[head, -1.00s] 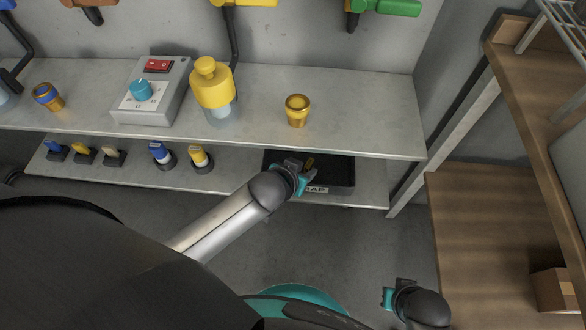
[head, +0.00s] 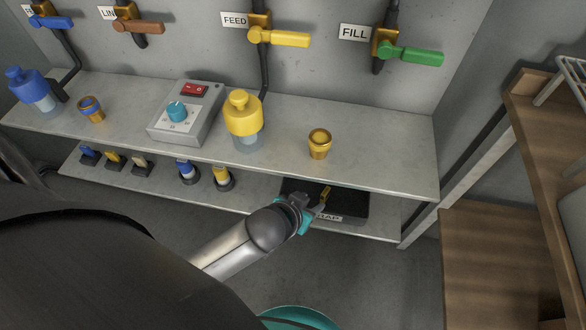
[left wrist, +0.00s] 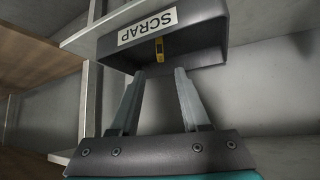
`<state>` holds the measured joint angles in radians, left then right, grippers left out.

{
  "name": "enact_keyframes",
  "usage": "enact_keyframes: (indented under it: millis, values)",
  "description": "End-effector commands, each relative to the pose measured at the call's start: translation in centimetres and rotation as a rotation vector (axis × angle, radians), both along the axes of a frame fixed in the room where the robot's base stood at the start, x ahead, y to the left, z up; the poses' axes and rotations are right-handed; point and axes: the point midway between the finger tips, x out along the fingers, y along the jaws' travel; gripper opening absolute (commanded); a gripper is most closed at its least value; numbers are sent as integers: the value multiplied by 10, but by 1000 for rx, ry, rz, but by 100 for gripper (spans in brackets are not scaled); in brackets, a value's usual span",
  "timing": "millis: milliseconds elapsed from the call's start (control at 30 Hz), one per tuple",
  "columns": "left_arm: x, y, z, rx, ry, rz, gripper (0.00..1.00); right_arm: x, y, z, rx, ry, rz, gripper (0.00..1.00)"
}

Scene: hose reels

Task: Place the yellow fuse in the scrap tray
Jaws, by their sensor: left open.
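The black scrap tray (head: 355,211) sits on the lower shelf, with a white label on its front. In the left wrist view the scrap tray (left wrist: 205,36) appears upside down. The small yellow fuse (head: 325,192) shows within the tray's outline, and also in the left wrist view (left wrist: 159,48), near the labelled wall. I cannot tell exactly how it rests there. My left gripper (head: 316,207) is open at the tray's front. Its two fingers (left wrist: 158,73) are apart, with nothing between them, and the fuse lies beyond their tips. My right gripper is out of view.
The upper shelf (head: 385,165) above the tray holds a gold cup (head: 319,144), a yellow bottle (head: 243,115) and a control box (head: 187,112). Several small fuses and bottles stand left on the lower shelf. A wooden shelf unit (head: 490,250) is at the right.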

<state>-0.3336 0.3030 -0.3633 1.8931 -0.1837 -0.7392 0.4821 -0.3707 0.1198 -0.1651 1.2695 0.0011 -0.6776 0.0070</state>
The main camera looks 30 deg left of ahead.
Motion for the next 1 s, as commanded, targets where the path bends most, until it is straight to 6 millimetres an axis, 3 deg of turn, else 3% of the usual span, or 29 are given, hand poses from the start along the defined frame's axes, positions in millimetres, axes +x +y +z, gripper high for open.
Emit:
enact_keyframes:
  millis: [167, 267, 367, 500, 700, 833, 1000]
  values:
    - [-1, 1, -2, 3, 6, 1, 46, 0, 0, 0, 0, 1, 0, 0]
    - [-8, 8, -21, 22, 47, 3, 46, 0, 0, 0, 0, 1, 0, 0]
    - [-28, 20, -59, 61, 137, 1, 46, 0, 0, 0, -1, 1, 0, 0]
    - [-74, 38, -122, 111, 304, -15, 46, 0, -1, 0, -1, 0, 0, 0]
    - [-143, 49, -183, 135, 500, -46, 46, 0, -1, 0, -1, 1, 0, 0]
    - [-166, 50, -198, 136, 556, -61, 46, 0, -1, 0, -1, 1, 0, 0]
    - [-171, 51, -201, 136, 567, -64, 46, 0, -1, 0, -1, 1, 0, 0]
